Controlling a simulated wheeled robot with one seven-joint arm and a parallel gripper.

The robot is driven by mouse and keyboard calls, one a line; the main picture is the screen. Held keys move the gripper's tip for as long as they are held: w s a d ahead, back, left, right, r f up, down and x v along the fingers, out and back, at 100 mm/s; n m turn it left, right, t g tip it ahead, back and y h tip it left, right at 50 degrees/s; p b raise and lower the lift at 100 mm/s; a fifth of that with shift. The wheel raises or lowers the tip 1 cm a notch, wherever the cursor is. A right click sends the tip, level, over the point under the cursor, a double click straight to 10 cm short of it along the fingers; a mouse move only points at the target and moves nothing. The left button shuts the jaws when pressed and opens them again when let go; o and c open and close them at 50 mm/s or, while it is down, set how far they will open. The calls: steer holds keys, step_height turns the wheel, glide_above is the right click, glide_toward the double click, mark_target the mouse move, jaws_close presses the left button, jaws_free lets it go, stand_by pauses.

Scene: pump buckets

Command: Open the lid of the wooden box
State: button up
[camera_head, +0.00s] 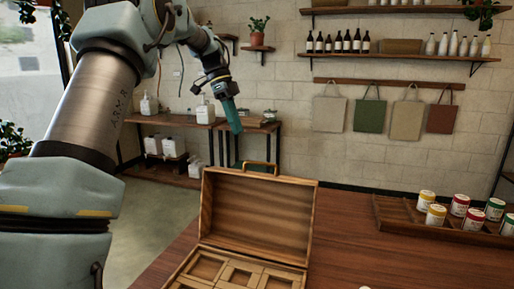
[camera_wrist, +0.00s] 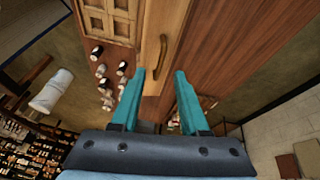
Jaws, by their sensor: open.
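The wooden box (camera_head: 190,268) stands on the table, with divided compartments inside. Its lid (camera_head: 255,217) is raised, standing up at the back with its inner face towards the head camera. A curved handle (camera_head: 262,164) sits on the lid's top edge. My gripper (camera_head: 232,122) is in the air above and a little left of the handle in the head view, apart from the box. In the wrist view my gripper (camera_wrist: 160,72) has its two teal fingers spread, with nothing held. The handle (camera_wrist: 162,55) shows just beyond the fingertips; the lid edge (camera_wrist: 168,25) runs beneath it.
A wooden tray (camera_head: 390,222) with several coloured-lid jars stands on the table at right. The table (camera_head: 345,245) between box and tray is mostly bare. Behind are a bench (camera_head: 165,119) with white containers and wall shelves (camera_head: 400,57) with bottles.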

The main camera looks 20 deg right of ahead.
steer(key=shift+m, duration=0.7)
steer(key=x, duration=0.3)
steer(key=d+p+x, duration=0.1)
steer(key=x, duration=0.2)
steer(key=p+x, duration=0.1)
steer(key=x, duration=0.3)
steer(key=shift+s+d+r, duration=0.25)
steer(key=shift+d+r, duration=0.05)
jaws_close()
stand_by(0.5)
